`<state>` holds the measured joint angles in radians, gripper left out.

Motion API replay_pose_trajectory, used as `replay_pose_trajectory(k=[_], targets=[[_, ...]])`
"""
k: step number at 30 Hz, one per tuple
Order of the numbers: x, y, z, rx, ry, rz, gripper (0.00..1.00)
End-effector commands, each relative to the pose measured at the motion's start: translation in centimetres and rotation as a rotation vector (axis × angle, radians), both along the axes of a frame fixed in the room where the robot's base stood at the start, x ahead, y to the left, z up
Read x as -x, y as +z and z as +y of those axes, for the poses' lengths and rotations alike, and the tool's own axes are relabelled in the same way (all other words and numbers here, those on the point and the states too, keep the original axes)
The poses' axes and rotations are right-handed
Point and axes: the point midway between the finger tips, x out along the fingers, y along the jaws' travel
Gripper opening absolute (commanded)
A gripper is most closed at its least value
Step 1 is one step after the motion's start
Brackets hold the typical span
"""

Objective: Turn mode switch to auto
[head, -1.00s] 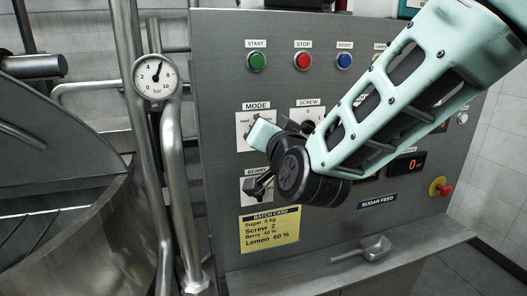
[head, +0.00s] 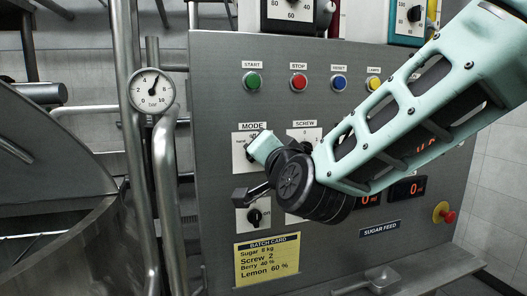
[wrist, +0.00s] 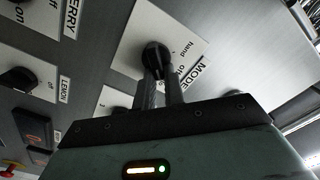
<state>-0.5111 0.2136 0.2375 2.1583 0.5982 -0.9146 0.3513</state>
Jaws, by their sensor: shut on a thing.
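The mode switch (wrist: 155,56) is a black rotary knob on a white plate in the wrist view. The printed words "hand" and what looks like "off" are beside it, and the MODE label is to the right. My gripper (wrist: 161,88) has both fingers at the knob and is shut on it. I cannot tell which position the knob points to. In the head view the MODE plate (head: 239,138) is partly covered by my gripper (head: 247,152), and the knob is hidden.
The SCREW plate (head: 303,134) is just right of MODE. A lower knob (head: 254,216) sits below my wrist. Start (head: 253,80), stop (head: 299,82) and reset (head: 338,82) buttons are above. Steel pipes and a pressure gauge (head: 152,91) stand to the left.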

Motion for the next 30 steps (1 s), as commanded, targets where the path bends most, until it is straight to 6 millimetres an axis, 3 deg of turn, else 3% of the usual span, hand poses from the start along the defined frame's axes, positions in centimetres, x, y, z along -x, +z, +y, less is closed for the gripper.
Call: replay_pose_trajectory(k=[1, 3, 11, 16, 30], targets=[[0.0, -0.2, 0.0, 0.001, 0.001, 0.003, 0.19], [0.0, -0.1, 0.0, 0.001, 0.001, 0.003, 0.33], [0.1, -0.1, 0.0, 0.001, 0.0, 0.001, 0.33], [1.2, -0.1, -0.3, 0.0, 0.001, 0.0, 0.33], [10.9, -0.2, -3.1, 0.0, 0.004, -0.002, 0.33]])
